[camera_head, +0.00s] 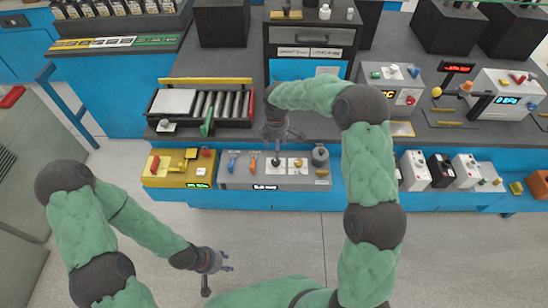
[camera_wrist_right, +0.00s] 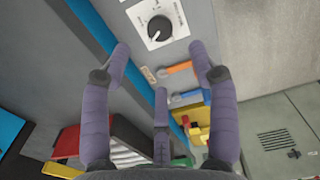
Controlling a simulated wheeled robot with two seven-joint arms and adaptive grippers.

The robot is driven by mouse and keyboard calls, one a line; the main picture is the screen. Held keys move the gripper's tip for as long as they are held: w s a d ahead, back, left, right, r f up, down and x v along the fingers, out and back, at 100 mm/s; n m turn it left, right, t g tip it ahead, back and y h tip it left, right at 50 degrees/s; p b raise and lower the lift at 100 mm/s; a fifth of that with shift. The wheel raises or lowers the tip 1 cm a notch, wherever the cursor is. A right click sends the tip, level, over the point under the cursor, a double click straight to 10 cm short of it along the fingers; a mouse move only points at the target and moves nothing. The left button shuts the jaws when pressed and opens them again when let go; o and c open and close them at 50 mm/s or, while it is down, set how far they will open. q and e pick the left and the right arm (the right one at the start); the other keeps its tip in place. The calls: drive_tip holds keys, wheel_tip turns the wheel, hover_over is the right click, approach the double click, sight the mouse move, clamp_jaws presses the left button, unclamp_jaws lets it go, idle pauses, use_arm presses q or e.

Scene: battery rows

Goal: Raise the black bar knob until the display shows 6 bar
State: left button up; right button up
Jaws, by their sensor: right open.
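A black knob on a white dial plate (camera_wrist_right: 158,28) shows at the top of the right wrist view, on a grey panel. My left gripper (camera_head: 222,268) hangs over the floor, open and empty.
An orange lever (camera_wrist_right: 178,69) and a blue lever (camera_wrist_right: 186,99) sit beside the knob. A yellow unit (camera_head: 178,170) stands left of the panel. A dark round fitting (camera_head: 320,156) is at its right end. A roller tray (camera_head: 200,108) lies behind. The floor in front is clear.

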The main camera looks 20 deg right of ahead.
sight(276, 161)
wheel_tip(276, 161, down, 9)
drive_tip(key=shift+f+b, duration=0.1)
drive_tip(key=shift+b, duration=0.75)
drive_tip(key=c, duration=1.1)
